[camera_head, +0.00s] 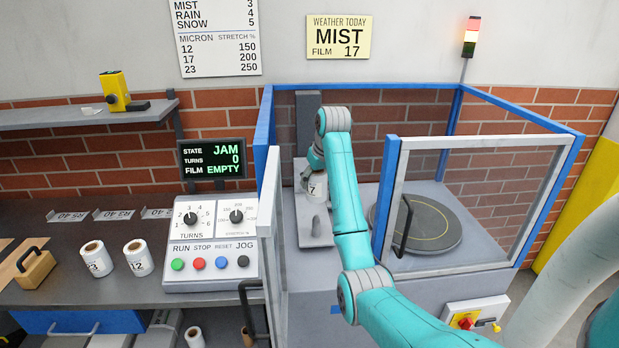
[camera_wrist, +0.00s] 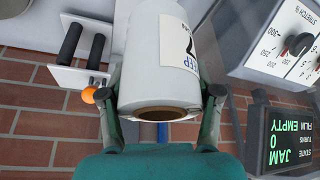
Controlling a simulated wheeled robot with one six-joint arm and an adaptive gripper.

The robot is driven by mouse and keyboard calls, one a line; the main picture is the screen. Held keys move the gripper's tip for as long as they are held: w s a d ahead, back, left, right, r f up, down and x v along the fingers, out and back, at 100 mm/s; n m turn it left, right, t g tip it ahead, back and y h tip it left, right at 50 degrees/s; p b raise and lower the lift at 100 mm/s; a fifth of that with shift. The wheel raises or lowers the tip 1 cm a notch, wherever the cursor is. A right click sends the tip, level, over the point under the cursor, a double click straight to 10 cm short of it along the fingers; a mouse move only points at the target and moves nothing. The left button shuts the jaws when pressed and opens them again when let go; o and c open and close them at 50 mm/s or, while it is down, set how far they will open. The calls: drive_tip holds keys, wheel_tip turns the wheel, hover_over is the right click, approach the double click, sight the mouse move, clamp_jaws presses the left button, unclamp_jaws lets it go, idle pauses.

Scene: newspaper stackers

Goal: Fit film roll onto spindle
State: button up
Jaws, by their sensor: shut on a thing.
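A white film roll (camera_head: 317,188) with a "7" visible on its label is inside the blue-framed machine, at the left of the bay. It also shows in the wrist view (camera_wrist: 160,60), with its brown cardboard core end facing the camera. My gripper (camera_head: 316,166) is shut on the roll, and its fingers (camera_wrist: 160,92) press on both sides of it in the wrist view. A grey upright peg (camera_head: 317,226) stands on the pale plate just in front of the roll. Whether it is the spindle, and what lies beyond the roll's far end, I cannot tell.
The round turntable (camera_head: 420,222) is empty, right of my arm. A framed clear door (camera_head: 470,205) stands in front of it. Rolls marked 3 (camera_head: 95,260) and 12 (camera_head: 138,258) stand on the bench. The display (camera_head: 212,159) reads JAM, film EMPTY. Black rollers (camera_wrist: 84,45) show beside the held roll.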

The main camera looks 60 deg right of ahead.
idle(0.4)
hover_over(315, 216)
drive_tip(key=shift+w+d+f, duration=0.15)
drive_tip(key=shift+d+f, duration=0.05)
drive_tip(key=shift+f, duration=1.25)
drive_tip(key=shift+w+d+f, duration=0.1)
drive_tip(key=shift+d+f, duration=0.05)
drive_tip(key=shift+f, duration=1.25)
drive_tip(key=shift+f, duration=0.15)
drive_tip(key=shift+f, duration=4.2)
drive_tip(key=o, duration=1.4)
